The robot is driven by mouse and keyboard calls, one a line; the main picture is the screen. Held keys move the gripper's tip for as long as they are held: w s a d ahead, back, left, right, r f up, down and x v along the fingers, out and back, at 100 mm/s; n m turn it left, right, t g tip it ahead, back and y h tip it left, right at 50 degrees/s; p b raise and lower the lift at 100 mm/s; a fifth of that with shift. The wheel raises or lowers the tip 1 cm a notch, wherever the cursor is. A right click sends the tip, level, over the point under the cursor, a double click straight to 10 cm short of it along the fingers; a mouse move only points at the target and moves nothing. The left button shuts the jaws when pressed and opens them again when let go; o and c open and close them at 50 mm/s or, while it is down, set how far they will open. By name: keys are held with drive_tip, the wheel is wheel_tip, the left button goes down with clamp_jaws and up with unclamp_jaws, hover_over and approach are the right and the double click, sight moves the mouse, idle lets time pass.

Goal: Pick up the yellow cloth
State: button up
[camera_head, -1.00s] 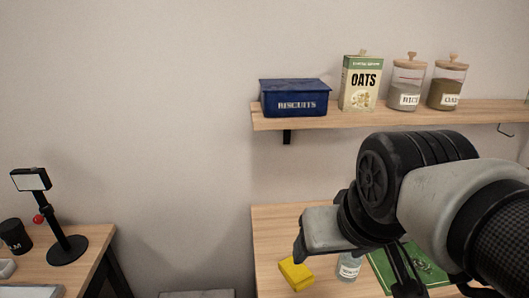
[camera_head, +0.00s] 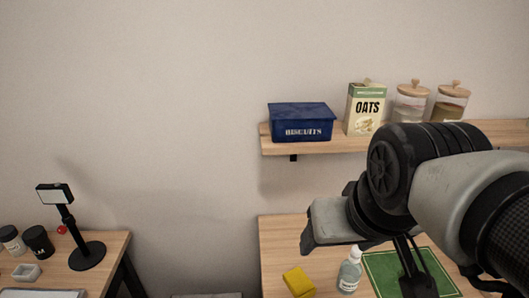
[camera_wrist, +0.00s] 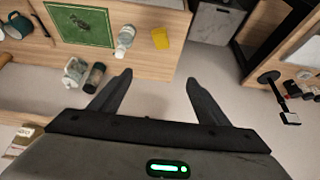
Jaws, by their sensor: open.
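The yellow cloth (camera_head: 298,282) lies folded on the wooden table near its left side, in the head view. It also shows in the wrist view (camera_wrist: 160,38), near the table's edge, beyond my fingertips and apart from them. My gripper (camera_wrist: 156,82) is open and empty, with its two dark fingers spread.
A clear bottle (camera_head: 349,270) stands just right of the cloth, beside a green mat (camera_head: 381,268). A shelf (camera_head: 280,146) above holds a blue biscuit tin (camera_head: 302,122), an oats box (camera_head: 365,109) and jars. Another table (camera_head: 117,248) at the left holds a black stand (camera_head: 86,254).

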drive_tip(key=shift+o, duration=0.3)
drive_tip(key=n+g+b, duration=0.4)
drive_tip(key=g+b, duration=0.1)
drive_tip(key=b, duration=0.6)
hover_over(299, 281)
wheel_tip(299, 281, down, 19)
drive_tip(key=shift+n+g, duration=0.3)
drive_tip(key=f, duration=0.4)
drive_tip(key=f+b, duration=0.1)
drive_tip(key=f, duration=0.7)
drive_tip(key=shift+w+d+f, duration=0.1)
drive_tip(key=shift+w+f, duration=0.15)
drive_tip(key=shift+f, duration=0.15)
drive_tip(key=shift+s+f+b, duration=0.15)
drive_tip(key=shift+f+b, duration=0.6)
drive_tip(key=shift+f, duration=2.25)
drive_tip(key=c, duration=1.2)
wheel_tip(299, 281, up, 10)
drive_tip(key=p, duration=0.1)
drive_tip(key=shift+p, duration=0.3)
